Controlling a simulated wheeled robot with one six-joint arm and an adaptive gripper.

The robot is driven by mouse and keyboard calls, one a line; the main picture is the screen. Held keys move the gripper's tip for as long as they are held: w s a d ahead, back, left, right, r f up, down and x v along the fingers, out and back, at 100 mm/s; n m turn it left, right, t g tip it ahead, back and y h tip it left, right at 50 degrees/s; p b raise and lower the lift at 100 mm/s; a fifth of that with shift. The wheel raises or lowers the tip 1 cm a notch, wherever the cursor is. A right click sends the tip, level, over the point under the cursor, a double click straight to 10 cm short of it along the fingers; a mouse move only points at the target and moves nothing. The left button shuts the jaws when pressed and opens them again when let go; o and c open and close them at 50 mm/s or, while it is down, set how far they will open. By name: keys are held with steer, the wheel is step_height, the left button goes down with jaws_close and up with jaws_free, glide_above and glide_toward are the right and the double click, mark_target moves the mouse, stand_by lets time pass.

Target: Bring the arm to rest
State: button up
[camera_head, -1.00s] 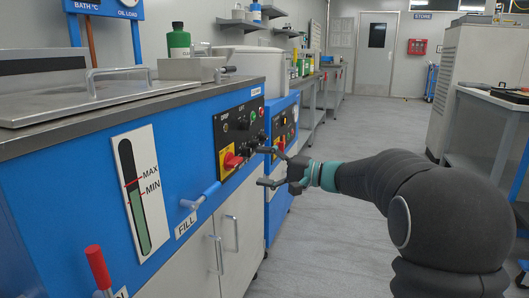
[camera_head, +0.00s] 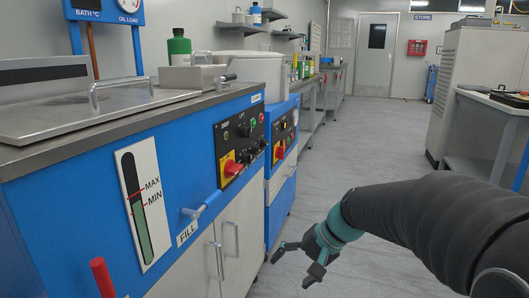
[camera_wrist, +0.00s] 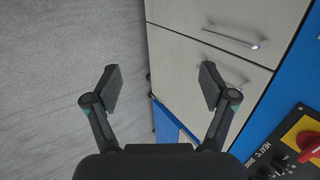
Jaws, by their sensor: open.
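My gripper (camera_head: 297,262) is open and empty at the lower middle of the head view. It hangs over the grey floor, to the right of the blue machine's (camera_head: 90,176) white cabinet doors. In the wrist view my gripper (camera_wrist: 158,85) shows its two fingers spread wide with nothing between them. The floor and the light cabinet doors (camera_wrist: 215,55) lie beyond the fingers. My arm reaches in from the right edge of the head view.
The control panel (camera_head: 240,143) with its red and yellow switch is left of and above my gripper. A blue fill handle (camera_head: 201,201) and a red lever (camera_head: 102,277) stick out from the machine. A bench (camera_head: 490,125) stands at the right. The floor aisle (camera_head: 355,130) is clear.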

steer(key=s+d+r+n+t+h+p, duration=0.2)
steer(key=s+r, duration=0.4)
steer(key=s, duration=0.3)
steer(key=s+d+r+n+t+h+p, duration=0.1)
steer(key=s+d+r+h+p, duration=0.3)
steer(key=s, duration=0.5)
steer(key=shift+s+d+r+n+t+h+p, duration=0.35)
steer(key=shift+d+r+p, duration=0.65)
steer(key=shift+d, duration=0.65)
